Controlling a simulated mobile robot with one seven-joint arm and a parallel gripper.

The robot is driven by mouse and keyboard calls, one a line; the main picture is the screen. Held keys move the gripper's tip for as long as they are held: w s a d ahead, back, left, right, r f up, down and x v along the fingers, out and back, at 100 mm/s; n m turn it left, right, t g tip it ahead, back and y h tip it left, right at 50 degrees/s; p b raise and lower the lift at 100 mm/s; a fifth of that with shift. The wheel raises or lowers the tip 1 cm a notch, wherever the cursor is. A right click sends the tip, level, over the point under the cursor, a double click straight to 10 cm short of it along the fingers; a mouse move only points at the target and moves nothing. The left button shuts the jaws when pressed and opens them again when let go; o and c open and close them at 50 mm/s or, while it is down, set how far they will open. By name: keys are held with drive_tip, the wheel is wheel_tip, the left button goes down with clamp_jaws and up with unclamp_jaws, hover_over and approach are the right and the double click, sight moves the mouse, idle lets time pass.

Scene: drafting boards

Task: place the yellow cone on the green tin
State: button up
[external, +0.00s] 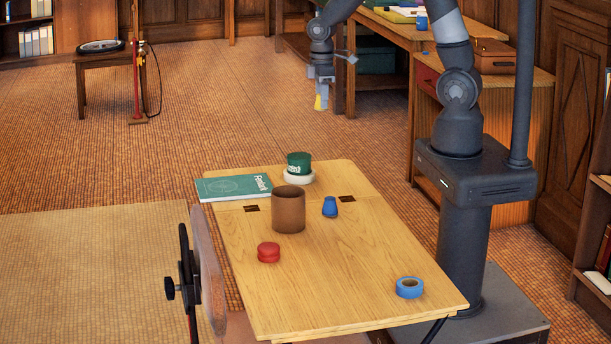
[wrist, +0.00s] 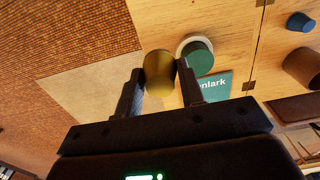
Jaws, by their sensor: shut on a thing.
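My gripper (external: 322,92) is shut on the yellow cone (external: 320,103) and holds it in the air, beyond the far end of the table. In the wrist view the cone (wrist: 159,73) sits between the two fingers (wrist: 160,82), its far end pointing away from the camera. The green tin (external: 299,159) stands on a white round piece (external: 299,178) at the table's far end. The wrist view shows the tin (wrist: 198,58) to the right of the cone, clear of it.
A green book (external: 232,187) lies left of the tin. Nearer on the wooden table (external: 340,280) are a brown cup (external: 288,210), a blue piece (external: 330,207), a red piece (external: 268,252) and a blue tape roll (external: 409,288). A chair (external: 208,262) stands at the left edge.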

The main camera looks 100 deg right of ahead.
drive_tip(key=shift+s+d, duration=0.2)
drive_tip(key=shift+s, duration=0.05)
hover_over(299, 156)
wheel_tip(299, 156, down, 7)
drive_tip(key=shift+d, duration=0.15)
drive_tip(key=shift+f, duration=1.95)
drive_tip(key=shift+f, duration=0.1)
drive_tip(key=o, duration=1)
